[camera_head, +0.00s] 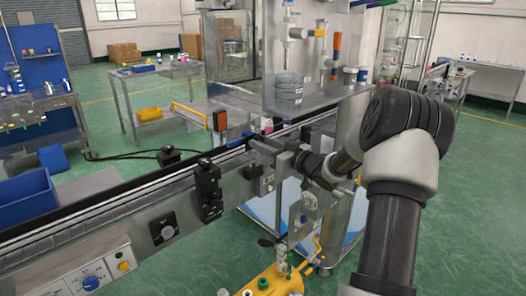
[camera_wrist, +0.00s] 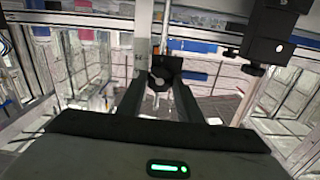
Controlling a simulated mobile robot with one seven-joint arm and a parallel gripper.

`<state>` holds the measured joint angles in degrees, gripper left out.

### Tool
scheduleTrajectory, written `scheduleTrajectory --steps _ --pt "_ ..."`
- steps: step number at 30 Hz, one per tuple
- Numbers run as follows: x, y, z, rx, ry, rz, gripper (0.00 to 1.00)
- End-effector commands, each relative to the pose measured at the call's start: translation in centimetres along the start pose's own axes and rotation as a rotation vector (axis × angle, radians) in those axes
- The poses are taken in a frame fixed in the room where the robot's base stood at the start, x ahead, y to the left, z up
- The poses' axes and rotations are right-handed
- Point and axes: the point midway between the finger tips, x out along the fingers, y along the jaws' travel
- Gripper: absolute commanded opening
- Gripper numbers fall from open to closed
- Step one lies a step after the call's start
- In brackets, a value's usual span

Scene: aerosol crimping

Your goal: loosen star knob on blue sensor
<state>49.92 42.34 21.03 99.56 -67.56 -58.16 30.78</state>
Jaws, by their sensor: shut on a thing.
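My gripper (camera_head: 268,148) is at the conveyor's side rail, reaching in from the right. In the wrist view its two fingers (camera_wrist: 160,84) close around a small dark knob-like part with a pale round centre, in front of a black block (camera_wrist: 170,64). The fingertips partly cover this part, and its star shape cannot be made out. A light metal upright (camera_wrist: 144,40) stands just behind it. No sensor at the fingertips shows as clearly blue, and my gripper hides much of that spot in the head view.
The conveyor (camera_head: 70,229) runs diagonally across the head view. A black bracket (camera_head: 207,190) is fixed to its near side. Another black block (camera_wrist: 270,35) hangs at the upper right in the wrist view. A yellow tank (camera_head: 270,281) stands below, in front of the conveyor.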

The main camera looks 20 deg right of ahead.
Motion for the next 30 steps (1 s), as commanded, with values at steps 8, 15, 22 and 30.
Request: scheduleTrajectory --steps 8,15,22,30 --pt "0.00 0.01 0.46 -0.259 0.000 0.000 0.10" --pt "0.01 -0.02 0.35 -0.442 0.000 -0.001 0.10" --pt "-0.02 0.02 0.21 -0.557 0.000 -0.001 0.10" --pt "-0.02 0.04 0.10 -0.615 -0.001 -0.001 0.10"
